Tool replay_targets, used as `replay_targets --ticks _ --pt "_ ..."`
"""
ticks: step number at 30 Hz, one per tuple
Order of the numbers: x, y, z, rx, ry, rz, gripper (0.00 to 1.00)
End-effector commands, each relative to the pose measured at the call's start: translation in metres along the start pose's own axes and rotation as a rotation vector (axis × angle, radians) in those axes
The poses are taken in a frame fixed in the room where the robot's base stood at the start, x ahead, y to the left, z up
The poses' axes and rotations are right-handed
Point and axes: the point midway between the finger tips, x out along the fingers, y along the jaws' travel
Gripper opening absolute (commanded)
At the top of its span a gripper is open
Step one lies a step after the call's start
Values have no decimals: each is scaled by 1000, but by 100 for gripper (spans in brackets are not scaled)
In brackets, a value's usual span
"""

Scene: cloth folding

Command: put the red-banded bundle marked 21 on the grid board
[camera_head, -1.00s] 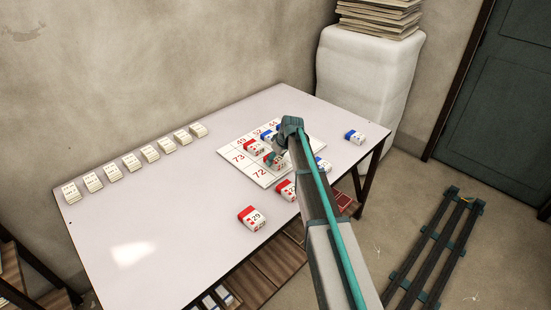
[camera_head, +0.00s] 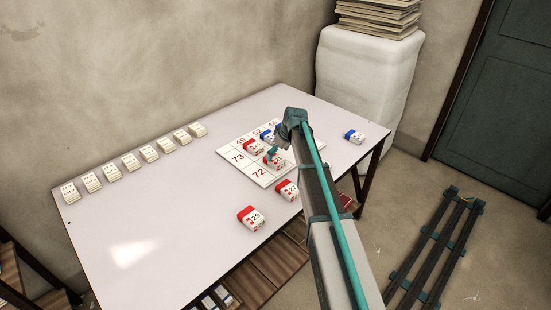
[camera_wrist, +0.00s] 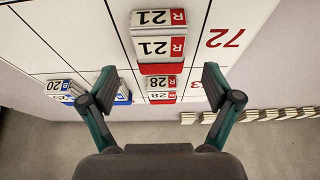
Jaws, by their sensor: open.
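The red-banded bundle marked 21 (camera_wrist: 157,45) lies on the grid board (camera_wrist: 75,30), in the cell beside the one printed 72. In the head view it is the red-and-white bundle (camera_head: 274,161) on the board, partly covered by a finger. My gripper (camera_wrist: 160,82) is open and empty, one finger to each side in the wrist view, with the bundle ahead between them. In the head view my gripper (camera_head: 278,149) is just above and behind the bundle, partly hidden by my arm.
A red-banded bundle marked 28 (camera_wrist: 161,90) sits directly beside it. A blue-banded bundle marked 20 (camera_wrist: 62,88) is near the left finger. Bundle 29 (camera_head: 252,219) and another red-banded bundle (camera_head: 287,190) lie off the board. Several pale bundles line the table's back edge.

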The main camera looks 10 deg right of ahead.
Motion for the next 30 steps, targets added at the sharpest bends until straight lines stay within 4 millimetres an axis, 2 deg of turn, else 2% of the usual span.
replay_targets --ticks 6,12,18,26,30 --pt "-43 0 1 0 2 1 89" --pt "-69 0 1 0 0 0 89" --pt "-79 0 0 0 0 0 89" --pt "-79 0 0 0 -1 0 89" --pt "-79 9 7 24 2 10 89"
